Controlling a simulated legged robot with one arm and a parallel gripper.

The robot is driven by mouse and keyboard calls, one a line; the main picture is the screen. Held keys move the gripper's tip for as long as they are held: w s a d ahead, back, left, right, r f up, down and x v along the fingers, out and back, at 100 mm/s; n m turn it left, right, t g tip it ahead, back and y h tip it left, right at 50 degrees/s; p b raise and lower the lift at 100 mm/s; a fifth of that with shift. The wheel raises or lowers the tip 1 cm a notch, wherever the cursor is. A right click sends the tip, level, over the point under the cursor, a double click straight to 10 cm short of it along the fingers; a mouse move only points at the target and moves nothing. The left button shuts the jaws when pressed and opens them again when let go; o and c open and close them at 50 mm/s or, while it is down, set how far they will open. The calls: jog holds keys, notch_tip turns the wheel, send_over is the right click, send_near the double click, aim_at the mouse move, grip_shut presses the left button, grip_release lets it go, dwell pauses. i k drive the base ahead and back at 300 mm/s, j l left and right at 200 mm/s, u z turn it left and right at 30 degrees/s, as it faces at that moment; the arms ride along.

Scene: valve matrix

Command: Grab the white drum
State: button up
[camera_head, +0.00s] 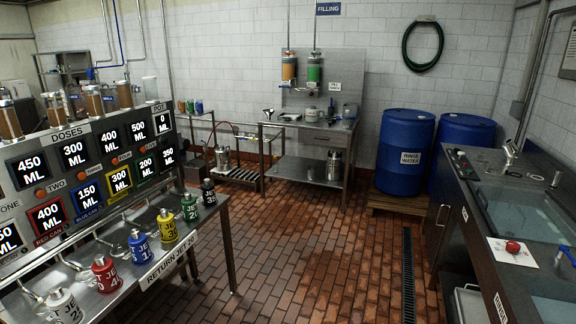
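A small white drum (63,307) with dark lettering stands at the lower left, at the near end of a metal return shelf (219,213). The bottom frame edge crops it slightly. Beside it, in a row running back to the right, stand a red drum (106,275), a blue drum (139,247), a yellow drum (167,226), a green drum (189,208) and a black drum (208,193). My gripper is not visible in this view, so its place and state are hidden.
A dose panel (68,134) with lit displays stands behind the shelf. A filling bench (309,125) stands at the back. Two large blue barrels (405,130) (465,135) rest on a pallet. A sink counter (475,190) runs along the right. The tiled floor between is clear.

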aim_at(312, 114)
jog(key=i, duration=3.75)
jog(key=i+z, duration=0.1)
jog(key=i, duration=0.45)
jog(key=i+j+z, duration=0.1)
jog(key=i, duration=0.4)
jog(key=i+l, duration=0.35)
jog(key=i, duration=0.2)
jog(key=i+l, duration=0.35)
jog(key=i, duration=0.15)
jog(key=i+l, duration=0.35)
jog(key=i, duration=0.2)
